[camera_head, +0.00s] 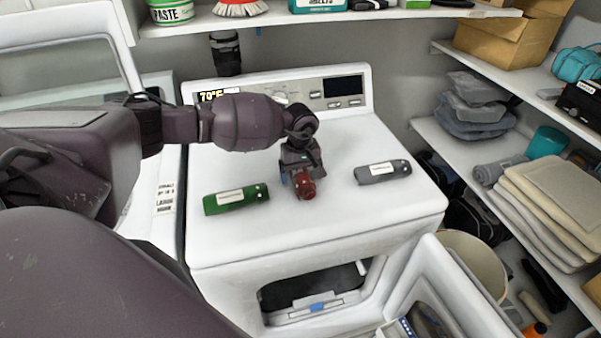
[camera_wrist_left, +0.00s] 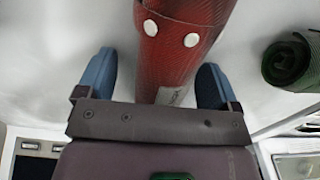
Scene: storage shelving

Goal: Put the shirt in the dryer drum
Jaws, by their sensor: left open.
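A red rolled cloth item (camera_head: 306,190) with white buttons lies on the white dryer top (camera_head: 340,220); which roll is the shirt I cannot tell for sure. My left gripper (camera_head: 298,178) is above the red roll and hides much of it. In the left wrist view, the open blue fingers (camera_wrist_left: 154,70) stand on both sides of the red roll (camera_wrist_left: 182,45), with gaps showing. The dryer's front door (camera_head: 425,290) is open, and the dark drum opening (camera_head: 312,284) shows below the top. My right gripper is not in view.
A green roll (camera_head: 236,199) lies left of the red one, and a grey roll (camera_head: 383,172) lies right. The control panel (camera_head: 310,94) stands behind. Shelves with folded towels (camera_head: 548,210) are at the right. A pale bin (camera_head: 482,258) is beyond the door.

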